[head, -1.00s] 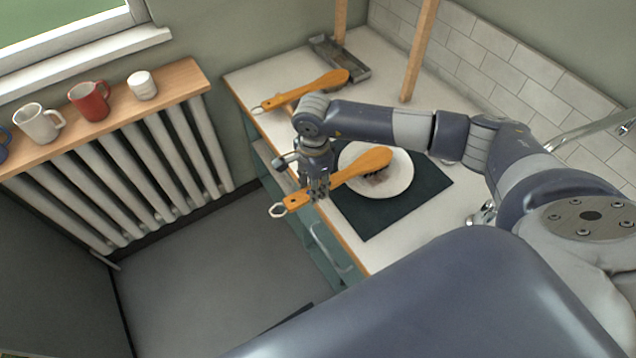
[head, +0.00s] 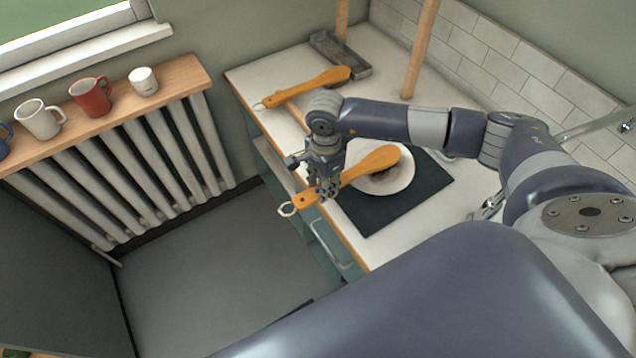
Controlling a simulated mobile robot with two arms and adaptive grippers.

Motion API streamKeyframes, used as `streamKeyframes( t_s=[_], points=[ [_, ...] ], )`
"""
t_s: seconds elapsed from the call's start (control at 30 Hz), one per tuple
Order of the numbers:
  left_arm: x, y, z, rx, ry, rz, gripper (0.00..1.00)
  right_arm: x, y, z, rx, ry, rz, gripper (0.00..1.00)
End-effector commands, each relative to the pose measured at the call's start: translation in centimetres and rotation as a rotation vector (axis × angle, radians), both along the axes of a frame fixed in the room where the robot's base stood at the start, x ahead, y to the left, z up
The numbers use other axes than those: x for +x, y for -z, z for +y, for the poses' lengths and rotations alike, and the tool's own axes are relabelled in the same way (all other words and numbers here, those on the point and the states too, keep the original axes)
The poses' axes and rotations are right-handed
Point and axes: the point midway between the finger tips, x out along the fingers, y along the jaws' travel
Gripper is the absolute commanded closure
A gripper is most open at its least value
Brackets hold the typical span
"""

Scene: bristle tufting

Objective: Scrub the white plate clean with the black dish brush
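A dish brush with an orange wooden handle and head (head: 374,164) is held over the white plate (head: 404,182). Its bristles face down and are mostly hidden, so I cannot tell if they touch the plate. A dark patch shows on the plate beside the head; I cannot tell whether it is bristles, shadow or dirt. The plate lies on a dark mat (head: 372,218). My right gripper (head: 327,192) is shut on the brush handle near its ring end, left of the plate. My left gripper is not in view.
A wooden post (head: 418,48) stands behind the plate. A faucet (head: 590,126) is at right. Mugs (head: 92,97) stand on a shelf above the radiator.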

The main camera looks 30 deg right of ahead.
Motion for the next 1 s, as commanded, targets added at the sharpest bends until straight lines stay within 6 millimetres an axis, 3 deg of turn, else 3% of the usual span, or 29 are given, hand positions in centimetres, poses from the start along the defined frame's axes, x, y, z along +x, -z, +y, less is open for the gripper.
streamKeyframes(
  t_s=[0.27,0.6,1.0],
  points=[
    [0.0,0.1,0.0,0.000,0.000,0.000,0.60,0.0,0.1,-0.1,-0.007,0.004,0.002,0.98],
    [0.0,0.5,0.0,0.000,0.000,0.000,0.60,-0.2,0.3,2.2,-0.004,0.002,0.001,0.98],
    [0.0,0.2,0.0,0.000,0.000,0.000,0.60,-0.2,-0.3,2.4,-0.001,0.001,0.001,0.98]
  ],
)
